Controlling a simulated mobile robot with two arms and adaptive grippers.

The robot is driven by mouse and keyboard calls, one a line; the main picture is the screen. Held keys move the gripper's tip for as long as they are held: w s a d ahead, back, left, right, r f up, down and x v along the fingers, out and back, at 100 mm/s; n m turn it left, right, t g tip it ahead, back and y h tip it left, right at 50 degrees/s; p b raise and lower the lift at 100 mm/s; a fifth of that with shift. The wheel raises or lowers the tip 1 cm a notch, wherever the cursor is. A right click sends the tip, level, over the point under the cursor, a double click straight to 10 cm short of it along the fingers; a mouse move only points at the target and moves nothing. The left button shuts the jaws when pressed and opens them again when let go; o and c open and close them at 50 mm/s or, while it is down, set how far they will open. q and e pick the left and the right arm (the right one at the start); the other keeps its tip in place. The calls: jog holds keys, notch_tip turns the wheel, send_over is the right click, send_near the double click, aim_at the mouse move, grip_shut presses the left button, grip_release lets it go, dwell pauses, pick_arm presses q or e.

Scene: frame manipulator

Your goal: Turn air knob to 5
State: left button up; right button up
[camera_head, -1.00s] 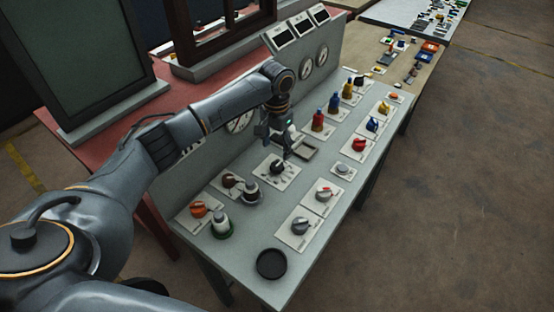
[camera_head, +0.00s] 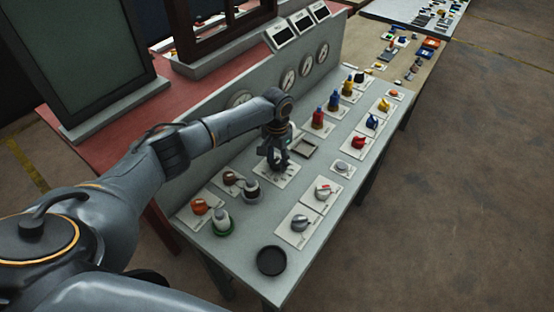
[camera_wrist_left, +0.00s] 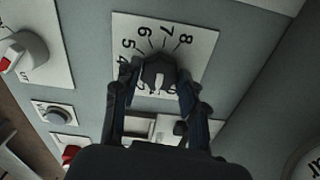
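A black knob (camera_wrist_left: 157,72) sits on a white plate with a number scale (camera_wrist_left: 205,45) in the left wrist view. The digits 4 to 8 run around its far side; the lower digits are partly hidden. A white mark on the knob points toward the bottom of the picture, away from the 5. My left gripper (camera_wrist_left: 157,82) is lowered over the knob with one finger on each side. The fingers look spread, with narrow gaps to the knob; contact is not clear. In the head view my left gripper (camera_head: 277,162) covers most of this knob on its plate (camera_head: 287,178). My right gripper is out of view.
The grey panel (camera_head: 262,215) carries other controls nearby: a brown knob (camera_head: 230,178), an orange knob (camera_head: 199,206), a grey knob (camera_head: 300,222) and a square tray (camera_head: 304,149). A black round dish (camera_head: 271,261) is at the front. Gauges line the upright back wall.

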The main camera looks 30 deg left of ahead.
pick_arm(q)
jog(key=shift+c, duration=1.2)
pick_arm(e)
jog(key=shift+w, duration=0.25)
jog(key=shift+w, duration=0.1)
